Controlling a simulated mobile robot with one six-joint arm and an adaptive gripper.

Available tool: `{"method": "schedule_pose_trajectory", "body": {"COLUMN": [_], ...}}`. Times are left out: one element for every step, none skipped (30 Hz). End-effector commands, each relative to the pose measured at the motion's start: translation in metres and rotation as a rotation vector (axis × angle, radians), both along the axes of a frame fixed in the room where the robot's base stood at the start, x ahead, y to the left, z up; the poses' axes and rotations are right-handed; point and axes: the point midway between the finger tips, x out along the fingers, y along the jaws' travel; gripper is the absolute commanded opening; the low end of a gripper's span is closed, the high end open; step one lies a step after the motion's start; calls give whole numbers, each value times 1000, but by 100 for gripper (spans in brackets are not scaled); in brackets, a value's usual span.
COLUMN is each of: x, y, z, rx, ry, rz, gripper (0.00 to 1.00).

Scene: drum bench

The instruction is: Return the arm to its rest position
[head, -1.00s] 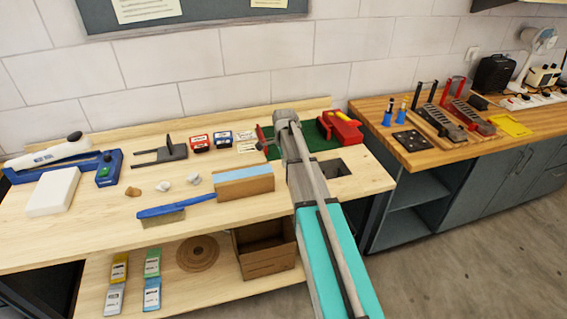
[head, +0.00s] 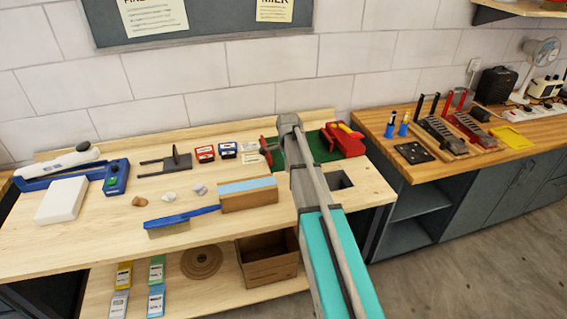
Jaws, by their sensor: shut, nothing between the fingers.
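My arm (head: 305,180) reaches from the lower right of the head view up over the light wooden bench (head: 110,228). Its grey far end stands over the green mat (head: 318,147). My gripper is hidden behind the arm's own links, so its fingers do not show. I cannot tell how high it is above the mat. No thing is seen held by the arm.
A red box-like thing (head: 345,140) lies close right of the arm. A wooden block with a blue top (head: 248,194) and a blue-handled brush (head: 182,217) lie left of it. A square opening (head: 340,179) and a second bench (head: 425,175) are to the right.

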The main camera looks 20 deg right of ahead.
Motion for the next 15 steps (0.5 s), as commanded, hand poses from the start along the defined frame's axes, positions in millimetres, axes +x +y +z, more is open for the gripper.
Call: {"method": "schedule_pose_trajectory", "body": {"x": [0, 0, 0, 0, 0, -1, -2, -4, -6, -9, -12, -16, -20, -25, -32], "y": [0, 0, 0, 0, 1, 1, 2, 3, 5, 7, 9, 13, 16, 20, 25], "z": [0, 0, 0, 0, 0, 0, 0, 0, 0, 0, 0, 0, 0, 0, 0], "rx": [0, 0, 0, 0, 0, 0, 0, 0, 0, 0, 0, 0, 0, 0, 0], "ry": [0, 0, 0, 0, 0, 0, 0, 0, 0, 0, 0, 0, 0, 0, 0], "rz": [0, 0, 0, 0, 2, 6, 12, 20, 34, 49, 66, 96, 121, 150, 194], "gripper": [0, 0, 0, 0, 0, 0, 0, 0, 0, 0, 0, 0, 0, 0, 0]}}
